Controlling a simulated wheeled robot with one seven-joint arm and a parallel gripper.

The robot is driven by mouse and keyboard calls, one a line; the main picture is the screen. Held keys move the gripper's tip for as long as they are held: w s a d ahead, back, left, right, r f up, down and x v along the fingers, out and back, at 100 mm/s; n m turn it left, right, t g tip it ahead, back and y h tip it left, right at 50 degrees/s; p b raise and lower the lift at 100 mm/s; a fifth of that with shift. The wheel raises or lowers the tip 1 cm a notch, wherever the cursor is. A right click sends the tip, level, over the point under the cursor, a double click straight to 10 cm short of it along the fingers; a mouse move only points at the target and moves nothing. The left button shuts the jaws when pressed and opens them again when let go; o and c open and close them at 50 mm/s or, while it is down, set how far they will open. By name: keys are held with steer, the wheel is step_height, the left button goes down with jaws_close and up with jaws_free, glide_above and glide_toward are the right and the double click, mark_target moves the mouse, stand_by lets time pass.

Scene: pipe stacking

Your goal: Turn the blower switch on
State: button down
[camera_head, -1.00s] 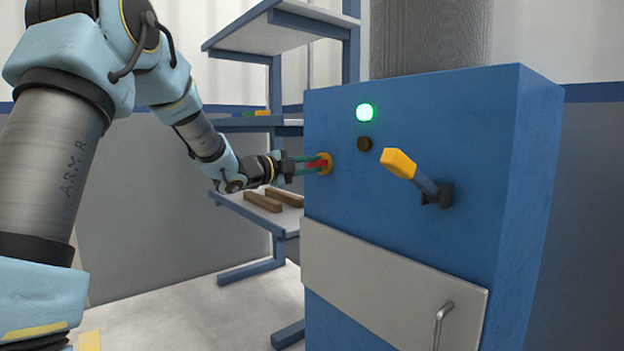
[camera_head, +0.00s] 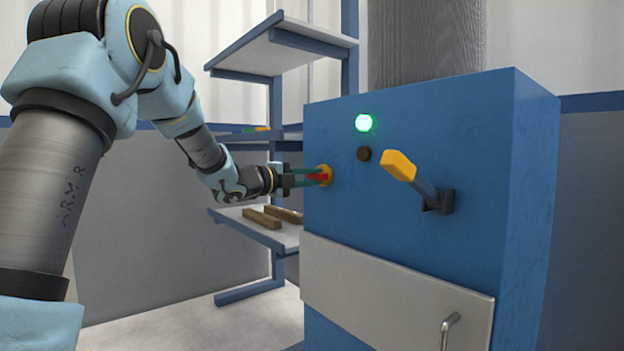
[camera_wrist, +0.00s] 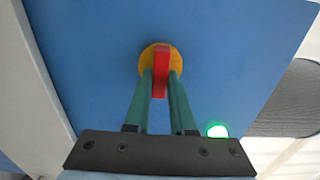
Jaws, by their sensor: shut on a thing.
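The blower switch is a red handle (camera_head: 319,177) on a round yellow base (camera_head: 325,168), on the front of a blue cabinet (camera_head: 400,240). My gripper (camera_head: 316,177) reaches it from the left, its green fingers shut on the red handle. In the wrist view, the red handle (camera_wrist: 162,66) stands between the fingertips (camera_wrist: 161,82), in front of the yellow base (camera_wrist: 146,60). The fingers hide part of the handle and base. A green lamp (camera_head: 363,122) glows on the cabinet; it also shows in the wrist view (camera_wrist: 217,131).
A dark round button (camera_head: 363,154) sits below the lamp. A lever with a yellow grip (camera_head: 398,165) sticks out of the cabinet to the right of the switch. A shelf rack (camera_head: 262,137) with brown bars (camera_head: 262,218) stands behind my arm. A grey pipe (camera_head: 427,42) rises behind the cabinet.

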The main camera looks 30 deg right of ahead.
steer(key=c, duration=0.8)
jaws_free()
steer(key=shift+o, duration=0.2)
steer(key=s+a+p, duration=0.2)
steer(key=a, duration=0.8)
steer(key=shift+a, duration=0.3)
